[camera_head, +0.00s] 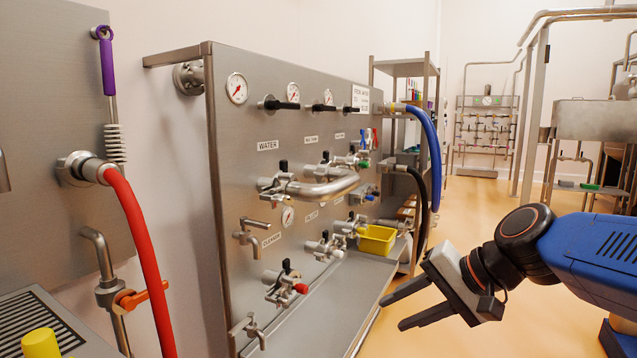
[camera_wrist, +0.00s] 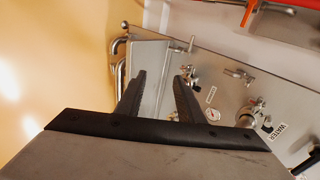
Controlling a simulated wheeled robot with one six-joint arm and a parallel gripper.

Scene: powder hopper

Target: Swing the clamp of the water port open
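The WATER label (camera_head: 267,145) is on the steel panel. The water port (camera_head: 273,188) is below it, with a black-handled valve and a clamp where a bent steel pipe (camera_head: 322,189) joins. I cannot make out how the clamp stands. My gripper (camera_head: 393,313) is open and empty, in front of the panel and to the right, well apart from the port. Its two dark fingers (camera_wrist: 158,72) are spread in the wrist view.
More valved ports and gauges fill the panel (camera_head: 237,120). A yellow bin (camera_head: 377,240) sits at the panel's ledge (camera_head: 330,295). Blue (camera_head: 428,140) and black hoses hang at its far end. A red hose (camera_head: 140,240) is at the left. Floor on the right is open.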

